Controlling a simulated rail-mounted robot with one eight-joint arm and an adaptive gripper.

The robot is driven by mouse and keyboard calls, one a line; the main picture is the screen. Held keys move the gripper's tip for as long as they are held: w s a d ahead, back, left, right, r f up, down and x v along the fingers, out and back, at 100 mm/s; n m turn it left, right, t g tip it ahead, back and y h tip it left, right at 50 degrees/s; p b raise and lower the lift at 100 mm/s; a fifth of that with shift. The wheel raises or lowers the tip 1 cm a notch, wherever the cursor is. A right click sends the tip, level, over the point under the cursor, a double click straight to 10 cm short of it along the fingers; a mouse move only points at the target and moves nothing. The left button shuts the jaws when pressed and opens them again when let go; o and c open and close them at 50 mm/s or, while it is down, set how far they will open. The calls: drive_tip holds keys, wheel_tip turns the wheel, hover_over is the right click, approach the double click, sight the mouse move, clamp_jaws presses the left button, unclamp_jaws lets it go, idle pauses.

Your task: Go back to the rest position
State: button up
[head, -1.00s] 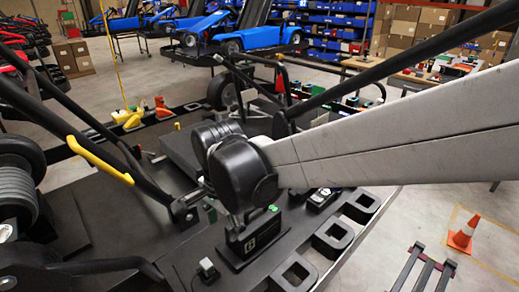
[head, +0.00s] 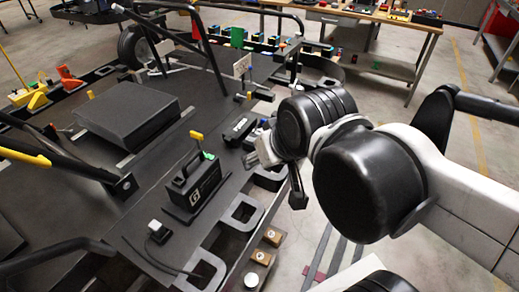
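My arm comes in from the right side of the head view. My gripper (head: 280,180) hangs below the black wrist joints, over the right edge of the kart's black deck. The wrist partly hides it, and one dark finger shows at its right side. I cannot tell whether its fingers are open or shut. I see nothing hanging from it. A black box (head: 193,190) marked "G", with a yellow lever and a green part on top, stands on the deck to the left, apart from my gripper.
The kart deck (head: 105,195) carries a flat black block (head: 128,115), black frame tubes and a small black-and-white box (head: 158,232). A workbench (head: 375,25) stands behind. Open floor lies between the kart and bench.

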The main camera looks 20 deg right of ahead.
drive_tip(key=shift+s+d, duration=0.1)
drive_tip(key=shift+d, duration=0.05)
drive_tip(key=shift+f+b, duration=1.25)
drive_tip(key=shift+f, duration=0.05)
